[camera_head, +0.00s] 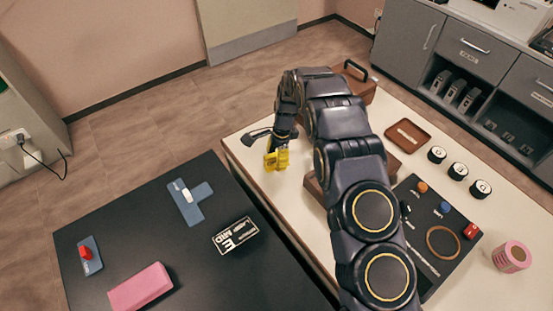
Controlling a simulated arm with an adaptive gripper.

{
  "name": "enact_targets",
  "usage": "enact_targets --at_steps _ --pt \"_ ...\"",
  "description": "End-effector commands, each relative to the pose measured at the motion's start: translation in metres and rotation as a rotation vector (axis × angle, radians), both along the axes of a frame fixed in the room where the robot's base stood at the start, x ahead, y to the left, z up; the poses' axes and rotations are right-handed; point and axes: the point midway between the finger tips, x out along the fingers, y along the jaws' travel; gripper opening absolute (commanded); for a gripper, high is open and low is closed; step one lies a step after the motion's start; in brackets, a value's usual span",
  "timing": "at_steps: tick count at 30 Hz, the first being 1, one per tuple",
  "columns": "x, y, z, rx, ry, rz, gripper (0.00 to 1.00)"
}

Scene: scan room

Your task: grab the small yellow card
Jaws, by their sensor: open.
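My gripper (277,158) is at the end of my dark arm, low over the near-left edge of the cream table (243,150). Its end looks yellow and blocky. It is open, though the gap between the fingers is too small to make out. I cannot tell whether any of that yellow belongs to the small yellow card. No separate yellow card shows clearly elsewhere. My arm hides part of the cream table and whatever lies behind it.
The black table (120,215) at left holds a lettered black piece (235,236), a pink block (140,287) and blue pieces (190,203). The cream table holds a brown tray (408,136), black-and-white round items (458,171), a black board (425,285) and a pink cylinder (511,257).

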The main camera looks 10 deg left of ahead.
Motion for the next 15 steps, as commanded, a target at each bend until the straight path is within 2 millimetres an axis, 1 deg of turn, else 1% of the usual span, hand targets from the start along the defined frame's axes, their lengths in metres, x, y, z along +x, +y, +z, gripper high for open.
enact_targets --at_steps 1,3,9,10,11,12,13,14,15 --pt "-0.001 0.001 -0.0078 0.0 0.002 0.0 0.5" --pt "-0.0006 0.0021 -0.0125 0.001 -0.002 0.001 0.5" --pt "0.0 0.0023 -0.013 0.001 -0.004 -0.001 0.5" --pt "-0.0001 0.0022 -0.013 0.001 -0.004 -0.001 0.46" --pt "-0.0001 0.0022 -0.0129 0.001 -0.004 -0.001 0.34" --pt "-0.0001 0.0021 -0.0129 0.001 -0.004 -0.001 0.17" --pt "-0.0001 0.0021 -0.0129 0.001 -0.004 -0.001 0.04" --pt "-0.0002 0.0021 -0.0129 0.002 -0.003 0.0 0.0" --pt "-0.0002 0.0021 -0.013 0.002 -0.003 0.0 0.0"
